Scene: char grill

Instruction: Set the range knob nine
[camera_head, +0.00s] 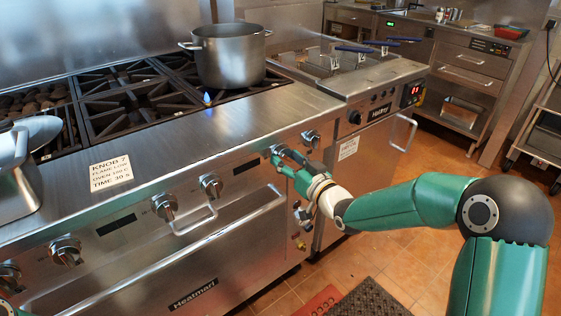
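The range (150,165) has a steel front panel with a row of several round knobs, such as one at the far left (66,250), a pair near the middle (165,206) and one at the right end (310,138). My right gripper (277,153) is at the front panel, just left of the right-end knob. Its fingers are at or around a knob there, which they mostly hide. I cannot tell whether they grip it. A card (110,173) on the range top reads KNOB 7, FLAME LOW, OVEN 160 C, TIME 30 S. My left gripper is not seen.
A steel pot (230,55) stands on the back right burner, with a small blue flame (207,98) near it. An oven handle (228,212) sticks out below the knobs. A fryer (375,90) stands to the right. A dark mat (370,298) lies on the tiled floor.

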